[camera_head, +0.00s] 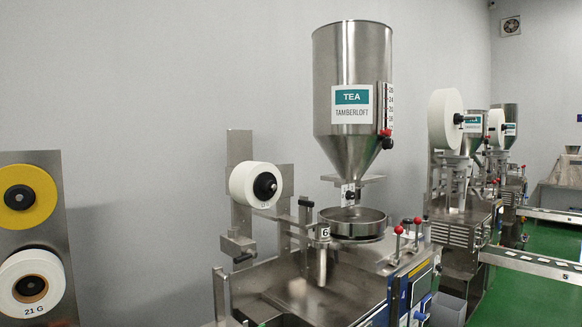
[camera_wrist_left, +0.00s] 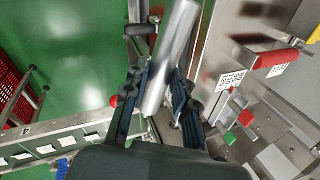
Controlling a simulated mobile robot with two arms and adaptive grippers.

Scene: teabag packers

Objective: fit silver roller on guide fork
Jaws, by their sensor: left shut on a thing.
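The silver roller (camera_wrist_left: 172,52) is a smooth, bright metal cylinder in the left wrist view. It lies tilted between the blue-padded fingers of my left gripper (camera_wrist_left: 157,88), which is shut on it. Its upper end sticks out past the fingers toward the top of the picture. The roller and my left gripper do not show in the head view. I cannot make out the guide fork with certainty in either view. My right gripper is in neither view.
In the head view a tea machine has a steel hopper (camera_head: 352,85), a white reel (camera_head: 256,185) and a round pan (camera_head: 352,222). The left wrist view shows a conveyor (camera_wrist_left: 60,138) with white packets, red and green knobs, a red crate (camera_wrist_left: 12,88) and green floor (camera_wrist_left: 75,50).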

